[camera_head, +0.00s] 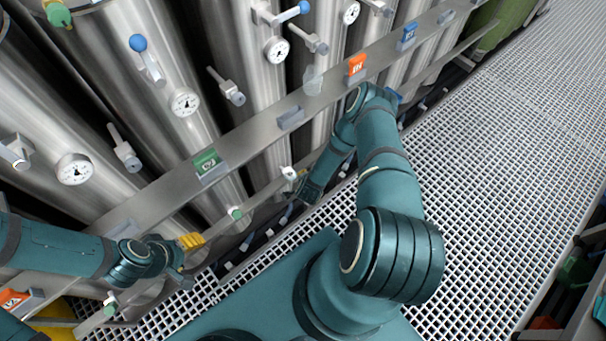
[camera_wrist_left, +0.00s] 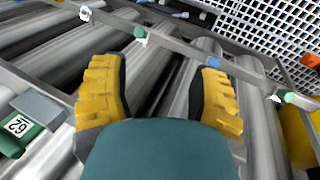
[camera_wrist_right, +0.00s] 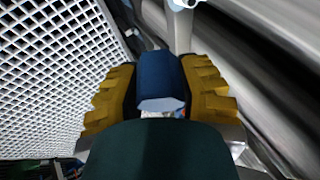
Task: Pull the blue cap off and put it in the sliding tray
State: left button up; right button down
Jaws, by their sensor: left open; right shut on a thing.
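My right gripper (camera_wrist_right: 160,85) is shut on a dark blue cap (camera_wrist_right: 160,75) with a pale end face. I cannot tell whether the cap is still seated on a fitting. In the head view my right arm reaches to the lower rail, and its forearm hides most of the fingers and the cap. My left gripper (camera_wrist_left: 160,88) is open and empty, its yellow fingers apart above the lower rail; they also show in the head view (camera_head: 190,240). Another small blue cap (camera_wrist_left: 211,62) shows near its right finger in the left wrist view. I cannot make out the sliding tray.
Steel vessels (camera_head: 160,100) with gauges and valves stand behind a flat upper rail (camera_head: 250,140) carrying coloured tags. The lower rail has green caps (camera_head: 235,213) and a white fitting (camera_head: 289,173). White grating (camera_head: 490,170) at right is clear. A frame with green and orange items (camera_head: 575,270) stands lower right.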

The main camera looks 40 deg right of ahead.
pick_arm(q)
notch_tip(320, 180, up, 7)
jog(key=w+p, duration=0.1)
jog(key=p, duration=0.5)
jog(key=shift+w+a+f+t, duration=0.2)
jog(key=shift+w+t, duration=0.1)
jog(key=shift+w, duration=0.05)
pick_arm(e)
jog(key=s+d+r, duration=0.1)
jog(key=s+r, duration=0.3)
jog(key=s, duration=0.9)
jog(key=shift+s, duration=0.4)
jog(key=shift+r, duration=0.15)
jog(key=w+a+r+n+y, duration=0.1)
jog(key=w+a+r, duration=0.5)
jog(key=r, duration=1.1)
jog(key=w+a+r+n+t+y, duration=0.1)
jog(key=w+a+r+n, duration=0.3)
jog(key=a+r, duration=0.9)
jog(key=w+a+r+n+y, duration=0.2)
jog(key=w+a+r, duration=0.7)
jog(key=r, duration=1.2)
jog(key=shift+a+r+n+y, duration=0.15)
jog(key=shift+a+n+y, duration=0.25)
jog(key=shift+a+n, duration=0.35)
pick_arm(q)
jog(key=shift+s, duration=0.15)
pick_arm(e)
jog(key=shift+s, duration=0.2)
